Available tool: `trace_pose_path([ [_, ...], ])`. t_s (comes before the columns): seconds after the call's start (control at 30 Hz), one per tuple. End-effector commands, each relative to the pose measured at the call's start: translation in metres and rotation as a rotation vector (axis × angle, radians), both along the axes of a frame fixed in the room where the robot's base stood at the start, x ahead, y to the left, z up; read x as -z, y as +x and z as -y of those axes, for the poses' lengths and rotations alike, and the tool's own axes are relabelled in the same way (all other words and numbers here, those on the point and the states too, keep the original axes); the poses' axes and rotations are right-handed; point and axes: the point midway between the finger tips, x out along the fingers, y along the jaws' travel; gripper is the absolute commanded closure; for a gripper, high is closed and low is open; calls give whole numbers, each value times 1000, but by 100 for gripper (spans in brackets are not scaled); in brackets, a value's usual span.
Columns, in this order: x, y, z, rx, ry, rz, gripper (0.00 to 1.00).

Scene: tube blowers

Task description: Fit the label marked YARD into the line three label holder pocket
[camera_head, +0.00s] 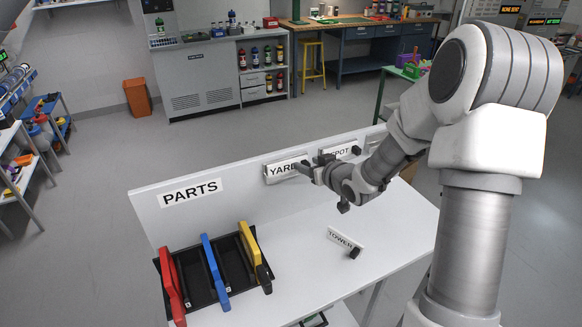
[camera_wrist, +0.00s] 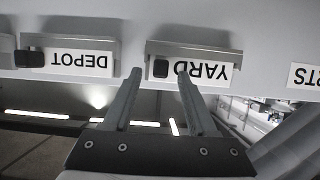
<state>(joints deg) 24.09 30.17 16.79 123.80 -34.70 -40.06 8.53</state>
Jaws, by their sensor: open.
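The white YARD label (camera_head: 281,172) is at a grey holder on the upright white panel, left of the DEPOT label (camera_head: 341,150). In the wrist view, the YARD label (camera_wrist: 211,71) appears upside down against its grey holder (camera_wrist: 195,49); how deep it sits I cannot tell. A black knob (camera_wrist: 160,68) is on the label's end. My gripper (camera_wrist: 160,72) is open, with its fingertips on either side of that knob, apparently not closed on it. In the head view, my gripper (camera_head: 312,168) is at the YARD label's right end. No line numbers are readable.
The TOWER label (camera_head: 345,238) lies on the white table with its black knob. A black rack (camera_head: 233,265) with red, blue and yellow pieces stands at the table's left. A PARTS sign (camera_head: 190,192) is on the panel. Another holder (camera_head: 376,141), partly hidden, is right of DEPOT.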

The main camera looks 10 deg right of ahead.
Motion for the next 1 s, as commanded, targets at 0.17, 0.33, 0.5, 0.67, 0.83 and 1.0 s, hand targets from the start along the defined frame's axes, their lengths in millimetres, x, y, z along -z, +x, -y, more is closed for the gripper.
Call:
trace_pose_path([
  [0.17,1,1,0,0,0,-1,43],
  [0.33,0,1,0,0,0,-1,62],
  [0.5,0,1,0,0,0,0,93],
  [0.67,0,1,0,0,0,0,100],
  [0.83,0,1,0,0,0,0,100],
  [1.0,-1,1,0,0,0,1,100],
])
